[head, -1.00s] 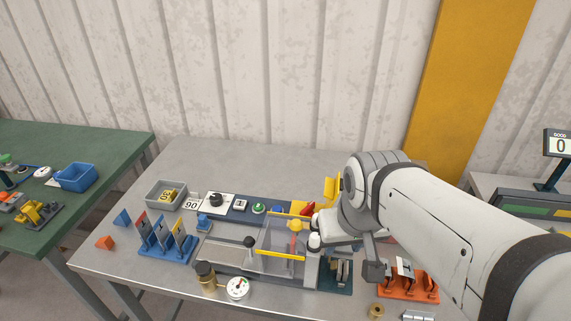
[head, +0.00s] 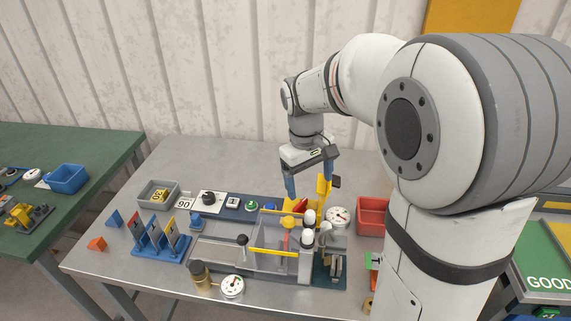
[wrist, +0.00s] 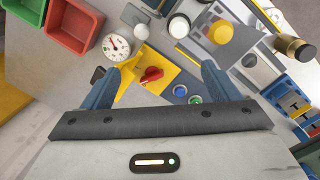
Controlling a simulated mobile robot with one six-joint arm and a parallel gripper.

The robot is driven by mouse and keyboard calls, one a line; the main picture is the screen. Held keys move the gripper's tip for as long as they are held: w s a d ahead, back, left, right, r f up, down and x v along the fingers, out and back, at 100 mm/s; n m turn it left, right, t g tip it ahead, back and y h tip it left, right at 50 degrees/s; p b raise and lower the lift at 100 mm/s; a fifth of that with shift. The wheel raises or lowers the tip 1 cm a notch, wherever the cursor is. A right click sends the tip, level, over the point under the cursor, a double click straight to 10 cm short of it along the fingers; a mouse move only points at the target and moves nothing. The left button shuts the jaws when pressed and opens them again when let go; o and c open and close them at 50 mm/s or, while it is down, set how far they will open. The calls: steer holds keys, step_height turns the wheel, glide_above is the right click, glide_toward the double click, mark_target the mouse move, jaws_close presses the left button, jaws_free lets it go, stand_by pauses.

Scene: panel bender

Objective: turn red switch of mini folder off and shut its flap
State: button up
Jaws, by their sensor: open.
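The red switch (head: 300,205) sits on a yellow plate at the back of the mini folder (head: 270,262). In the wrist view the red switch (wrist: 151,76) lies between my fingers, its handle slanting; I cannot tell on or off. The yellow flap (head: 323,188) stands raised beside the switch, with a dark piece near its top. In the wrist view the flap (wrist: 126,76) is next to the left finger. My gripper (head: 308,188) is open, pointing down above the switch, with empty space between its blue fingers.
Green (wrist: 155,100) and blue buttons are near the right finger. A gauge (head: 338,216) and a red bin (head: 372,215) are to the right. White-topped knobs (head: 307,238) stand in front. A grey bin (head: 158,194) and black dial (head: 208,198) are left.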

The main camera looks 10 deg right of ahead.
steer(key=w+f+n+g+h, duration=0.1)
steer(key=w+f+n+g, duration=0.1)
steer(key=w+f, duration=0.55)
steer(key=n+g+h, duration=0.1)
steer(key=n, duration=0.1)
glide_toward(300, 203)
step_height(300, 203, down, 2)
steer(key=x, duration=0.5)
steer(key=p+x, duration=0.1)
steer(key=x, duration=0.1)
steer(key=shift+s+d, duration=0.25)
steer(key=shift+s, duration=0.1)
steer(key=shift+c, duration=0.2)
